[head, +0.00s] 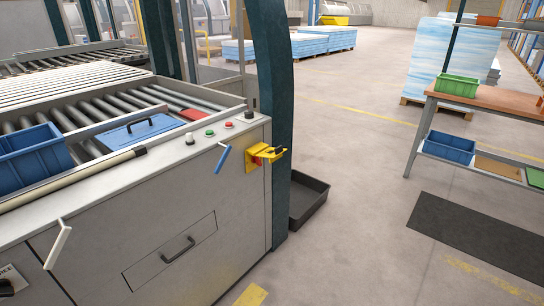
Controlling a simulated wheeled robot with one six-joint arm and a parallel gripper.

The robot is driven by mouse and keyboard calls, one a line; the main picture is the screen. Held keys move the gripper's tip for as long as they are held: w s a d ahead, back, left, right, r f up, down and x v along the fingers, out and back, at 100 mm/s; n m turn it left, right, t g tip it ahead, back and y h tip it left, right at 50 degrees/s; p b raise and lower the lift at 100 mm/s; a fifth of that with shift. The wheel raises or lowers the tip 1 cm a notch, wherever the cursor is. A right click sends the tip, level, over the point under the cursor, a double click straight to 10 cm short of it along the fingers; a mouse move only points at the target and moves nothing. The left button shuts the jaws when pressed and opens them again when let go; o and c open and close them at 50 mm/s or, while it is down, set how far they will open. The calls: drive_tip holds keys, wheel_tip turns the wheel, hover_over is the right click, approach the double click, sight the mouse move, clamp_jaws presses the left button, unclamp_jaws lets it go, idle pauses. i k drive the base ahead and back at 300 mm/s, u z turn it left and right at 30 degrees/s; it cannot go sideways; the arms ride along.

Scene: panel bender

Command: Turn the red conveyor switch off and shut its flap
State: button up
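A yellow switch unit (256,158) is mounted at the right end of the grey machine cabinet's front, near the dark teal post. A yellow part of it juts out to the right and has a dark piece at its end. My gripper is not in view.
The cabinet top carries a red button (229,124), a green button (210,133) and a black knob (249,114). A blue lever (223,157) and a white lever (58,245) stick out in front. A black tray (309,200) lies behind the post.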

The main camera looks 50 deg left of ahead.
sight(257, 160)
drive_tip(key=u, duration=0.3)
drive_tip(key=i, duration=0.65)
drive_tip(key=u, duration=0.85)
drive_tip(key=i, duration=0.4)
drive_tip(key=u, duration=0.4)
